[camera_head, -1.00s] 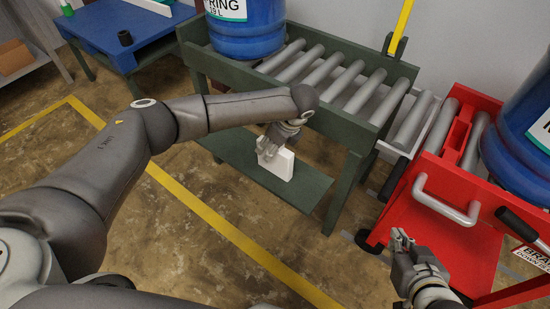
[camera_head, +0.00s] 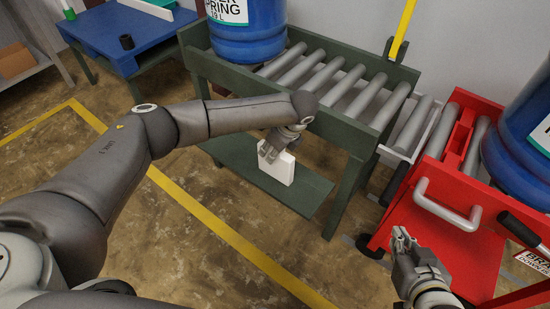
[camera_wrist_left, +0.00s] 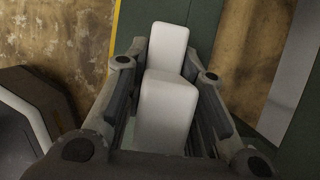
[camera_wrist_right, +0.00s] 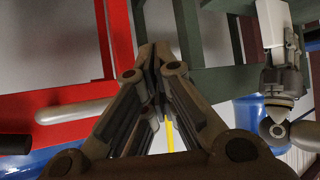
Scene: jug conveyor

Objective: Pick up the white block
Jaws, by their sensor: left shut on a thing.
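The white block (camera_head: 282,168) is upright at the lower green shelf of the roller stand. I cannot tell whether it touches the shelf. My left gripper (camera_head: 268,152) reaches it from above and is shut on it, covering its upper left part. In the left wrist view the block (camera_wrist_left: 167,105) sits between the two fingers (camera_wrist_left: 166,90). The block (camera_wrist_right: 274,22) also shows in the right wrist view at the upper right. My right gripper (camera_head: 402,235) is empty beside the red cart, and its fingertips (camera_wrist_right: 155,50) are together.
The green roller stand (camera_head: 345,135) rises just above and behind the block, with a blue jug (camera_head: 247,40) on its rollers. A red cart (camera_head: 450,185) with another blue jug (camera_head: 520,130) stands at the right. A blue table (camera_head: 130,40) is at the back left. The floor in front is clear.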

